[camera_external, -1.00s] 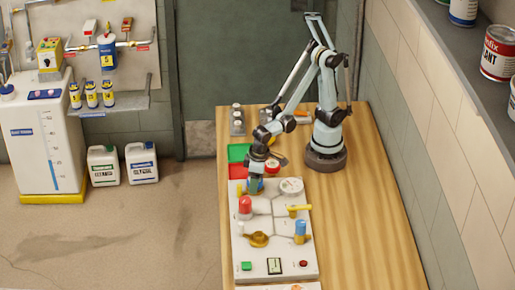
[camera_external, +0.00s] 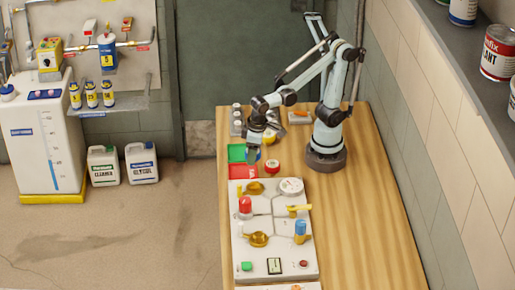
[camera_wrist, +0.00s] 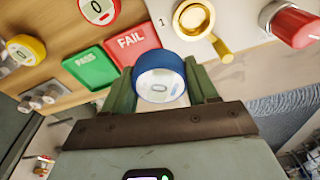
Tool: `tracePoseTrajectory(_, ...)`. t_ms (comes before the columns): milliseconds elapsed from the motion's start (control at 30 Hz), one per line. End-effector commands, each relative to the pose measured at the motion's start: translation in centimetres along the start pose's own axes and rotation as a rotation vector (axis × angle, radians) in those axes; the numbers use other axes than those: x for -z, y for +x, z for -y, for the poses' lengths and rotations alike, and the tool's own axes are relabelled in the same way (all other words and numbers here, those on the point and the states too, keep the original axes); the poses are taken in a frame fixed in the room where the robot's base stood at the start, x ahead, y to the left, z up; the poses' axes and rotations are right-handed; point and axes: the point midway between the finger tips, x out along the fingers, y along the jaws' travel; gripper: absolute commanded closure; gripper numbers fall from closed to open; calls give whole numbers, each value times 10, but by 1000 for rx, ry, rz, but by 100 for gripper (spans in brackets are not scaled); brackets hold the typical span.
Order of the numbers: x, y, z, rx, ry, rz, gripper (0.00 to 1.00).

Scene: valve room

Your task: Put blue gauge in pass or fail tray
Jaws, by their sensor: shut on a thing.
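My gripper (camera_wrist: 163,92) is shut on the blue gauge (camera_wrist: 160,84), a round blue-rimmed gauge with a pale face toward the wrist camera. Its dial reading is too blurred to tell. In the external view my gripper (camera_external: 254,153) is above the trays, and the gauge is mostly hidden by the fingers. The red FAIL tray (camera_wrist: 130,42) and the green PASS tray (camera_wrist: 89,69) lie side by side, empty where visible. In the external view the red tray (camera_external: 240,172) is nearer the panel and the green tray (camera_external: 235,152) is farther back.
A white panel (camera_external: 280,250) with valves, a red knob (camera_external: 245,205) and a blue-topped part (camera_external: 300,227) stands in front of the trays. A red gauge (camera_external: 272,166) and a yellow gauge (camera_external: 270,137) sit beside the trays. The wooden bench is clear at right.

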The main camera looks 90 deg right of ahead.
Motion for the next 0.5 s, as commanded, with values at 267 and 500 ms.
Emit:
tracePoseTrajectory(267,14,-26,-45,-1,4,0,86)
tracePoseTrajectory(500,21,-31,-67,-6,48,0,86)
